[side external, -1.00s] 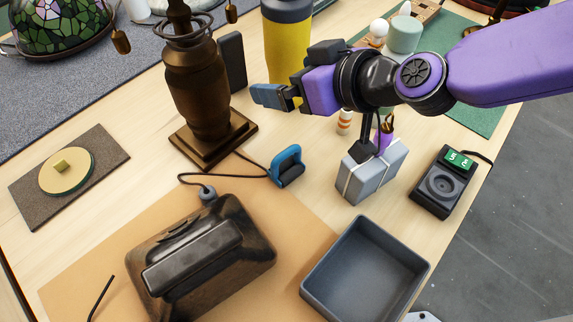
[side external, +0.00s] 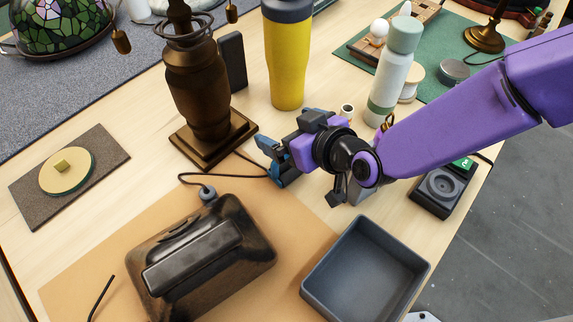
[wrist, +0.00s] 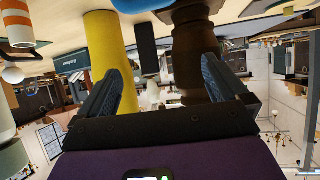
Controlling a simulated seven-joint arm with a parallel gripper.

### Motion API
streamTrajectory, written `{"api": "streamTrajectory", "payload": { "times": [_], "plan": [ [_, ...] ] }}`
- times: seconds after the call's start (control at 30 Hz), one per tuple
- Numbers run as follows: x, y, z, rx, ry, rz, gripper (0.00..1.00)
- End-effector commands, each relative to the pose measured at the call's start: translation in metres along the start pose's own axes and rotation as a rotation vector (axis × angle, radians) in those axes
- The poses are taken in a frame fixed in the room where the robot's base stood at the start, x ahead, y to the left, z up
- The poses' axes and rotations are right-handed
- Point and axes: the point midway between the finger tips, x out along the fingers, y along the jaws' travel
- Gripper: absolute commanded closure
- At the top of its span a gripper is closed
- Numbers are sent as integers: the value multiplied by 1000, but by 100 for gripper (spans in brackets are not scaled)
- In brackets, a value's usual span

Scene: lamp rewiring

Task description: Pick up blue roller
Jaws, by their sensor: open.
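The blue roller (side external: 284,177) lies on the bare wood in front of the dark lamp base, partly hidden by my gripper in the side external view. Its blue edge also shows at the top of the wrist view (wrist: 135,5). My gripper (side external: 268,148) is low at the roller, with its fingers pointing left toward the lamp base. In the wrist view the two fingers (wrist: 162,75) are apart, with nothing held between them. I cannot tell whether a finger touches the roller.
The brown lamp base (side external: 205,100) stands just behind left, and a yellow tumbler (side external: 287,60) behind. A black cord (side external: 235,178) runs left of the roller to a dark box (side external: 200,255). A grey tray (side external: 365,270) sits in front right. A white-green bottle (side external: 392,75) stands behind my arm.

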Motion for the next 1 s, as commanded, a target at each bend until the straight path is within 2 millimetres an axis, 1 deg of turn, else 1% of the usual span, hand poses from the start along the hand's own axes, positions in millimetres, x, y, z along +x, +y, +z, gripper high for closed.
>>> {"api": "streamTrajectory", "payload": {
  "times": [0.03,0.1,0.5,0.67,0.77,0.93,1.0],
  "plan": [
    [5,0,10,-3,-3,0,0],
    [11,0,20,-3,-3,0,0],
    [30,0,54,0,0,0,0],
    [34,0,61,0,1,-1,0],
    [38,0,70,0,-1,0,0],
    [50,0,93,-2,-2,-1,0],
    [61,0,90,3,2,0,0]
  ]
}}
